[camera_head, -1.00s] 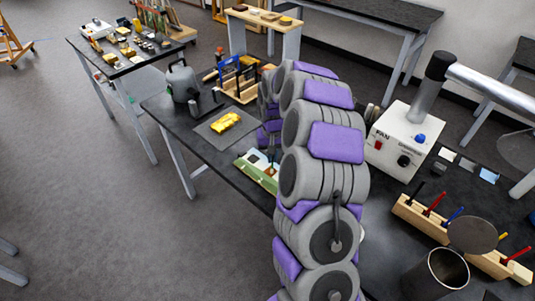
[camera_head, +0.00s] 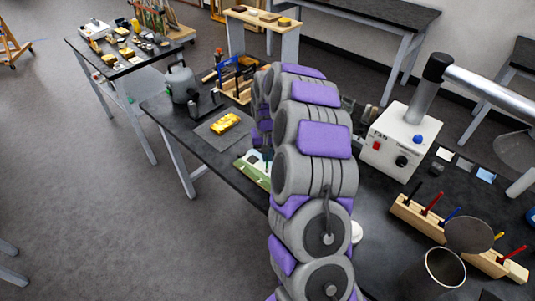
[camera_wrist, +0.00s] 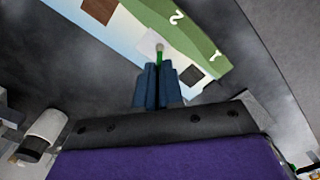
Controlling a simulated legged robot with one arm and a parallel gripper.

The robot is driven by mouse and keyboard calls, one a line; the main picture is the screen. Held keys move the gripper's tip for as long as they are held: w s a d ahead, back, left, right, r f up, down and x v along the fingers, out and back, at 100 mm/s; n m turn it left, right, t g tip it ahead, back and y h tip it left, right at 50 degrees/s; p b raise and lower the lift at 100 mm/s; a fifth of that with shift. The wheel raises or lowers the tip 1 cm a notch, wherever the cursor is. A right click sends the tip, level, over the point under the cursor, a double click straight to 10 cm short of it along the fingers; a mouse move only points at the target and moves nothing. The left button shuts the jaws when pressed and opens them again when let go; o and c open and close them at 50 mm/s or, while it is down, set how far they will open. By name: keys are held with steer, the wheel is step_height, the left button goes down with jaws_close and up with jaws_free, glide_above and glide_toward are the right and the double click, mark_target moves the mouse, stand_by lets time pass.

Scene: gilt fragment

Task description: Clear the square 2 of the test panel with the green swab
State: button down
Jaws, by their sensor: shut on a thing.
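My gripper (camera_wrist: 157,88) is shut on the green swab (camera_wrist: 160,53), which sticks out past the blue fingertips in the wrist view. The swab's pale tip is over or against a whitish square on the test panel (camera_wrist: 201,36); I cannot tell if it touches. This square lies below the number 2 on the panel's green strip.
A gilt yellow fragment (camera_head: 225,123) lies on a grey mat (camera_head: 209,133) behind the panel. A white fan box (camera_head: 397,143), a wooden rack (camera_head: 428,221) of coloured swabs and a metal can (camera_head: 446,268) with a raised lid stand to the right. My arm blocks the table's middle.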

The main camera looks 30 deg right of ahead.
steer(key=shift+s+r, duration=0.1)
steer(key=shift+s, duration=0.5)
steer(key=shift+s+d, duration=0.2)
steer(key=shift+s, duration=0.25)
steer(key=shift+w, duration=0.45)
steer(key=shift+w+a+f+p, duration=0.2)
steer(key=shift+w+a+p, duration=0.3)
steer(key=shift+w, duration=0.25)
steer(key=shift+s+d, duration=0.25)
steer(key=shift+s, duration=0.4)
steer(key=shift+s+d, duration=0.25)
steer(key=shift+s, duration=0.35)
steer(key=shift+w+a+r+p, duration=0.1)
steer(key=shift+w+a+p, duration=0.15)
steer(key=shift+w, duration=0.4)
steer(key=shift+w+a+r+p, duration=0.1)
steer(key=shift+w+a+p, duration=0.1)
steer(key=shift+w, duration=0.45)
steer(key=shift+s+d+f, duration=0.1)
steer(key=shift+s+d, duration=0.15)
steer(key=shift+s, duration=0.4)
steer(key=shift+s+d, duration=0.2)
steer(key=shift+s, duration=0.4)
steer(key=shift+w, duration=0.1)
